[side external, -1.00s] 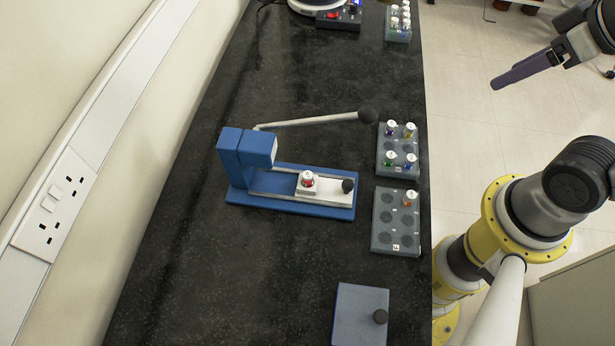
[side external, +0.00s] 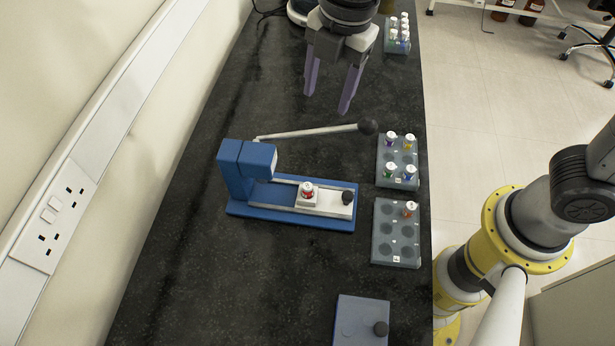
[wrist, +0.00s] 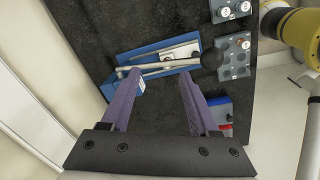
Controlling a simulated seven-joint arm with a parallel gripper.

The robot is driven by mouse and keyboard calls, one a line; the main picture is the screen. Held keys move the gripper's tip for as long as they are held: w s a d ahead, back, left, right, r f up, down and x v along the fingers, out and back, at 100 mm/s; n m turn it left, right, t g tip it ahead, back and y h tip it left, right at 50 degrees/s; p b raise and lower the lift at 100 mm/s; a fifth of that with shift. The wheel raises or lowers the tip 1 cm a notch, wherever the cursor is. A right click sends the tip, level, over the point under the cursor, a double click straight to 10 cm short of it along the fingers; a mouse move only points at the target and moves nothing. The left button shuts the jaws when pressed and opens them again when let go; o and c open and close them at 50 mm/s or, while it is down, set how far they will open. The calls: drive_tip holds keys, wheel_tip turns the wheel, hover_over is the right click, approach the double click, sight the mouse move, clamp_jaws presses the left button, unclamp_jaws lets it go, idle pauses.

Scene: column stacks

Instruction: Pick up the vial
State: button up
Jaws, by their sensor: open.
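A vial (side external: 307,189) with a white cap and red label stands upright on the white slide of the blue press (side external: 240,208). Other vials stand in the upper grey rack (side external: 383,170), and one orange-red vial (side external: 410,208) stands in the lower grey rack (side external: 376,245). My gripper (side external: 326,103) is open and empty, its purple fingers pointing down, above the bench behind the press lever. In the wrist view the open fingers (wrist: 155,72) frame the press (wrist: 127,57); I cannot make out its vial there.
The press lever (side external: 300,132) with its black knob sticks out to the right, between my gripper and the slide. A grey-blue lidded box (side external: 352,318) sits at the front. Another vial rack (side external: 398,48) is at the back. The left of the black bench (side external: 185,230) is clear.

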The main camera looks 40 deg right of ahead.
drive_tip(key=s+a+f+n+g, duration=0.1)
drive_tip(key=s+a+f+n, duration=0.15)
drive_tip(key=a+f, duration=0.35)
hover_over(308, 186)
drive_tip(key=shift+m+h, duration=0.4)
drive_tip(key=shift+m, duration=0.05)
drive_tip(key=f, duration=0.7)
drive_tip(key=shift+s+f, duration=0.2)
drive_tip(key=shift+f, duration=0.15)
drive_tip(key=shift+w+f, duration=0.15)
drive_tip(key=shift+f, duration=1.25)
drive_tip(key=shift+w+f, duration=0.1)
drive_tip(key=shift+f, duration=1.3)
clamp_jaws()
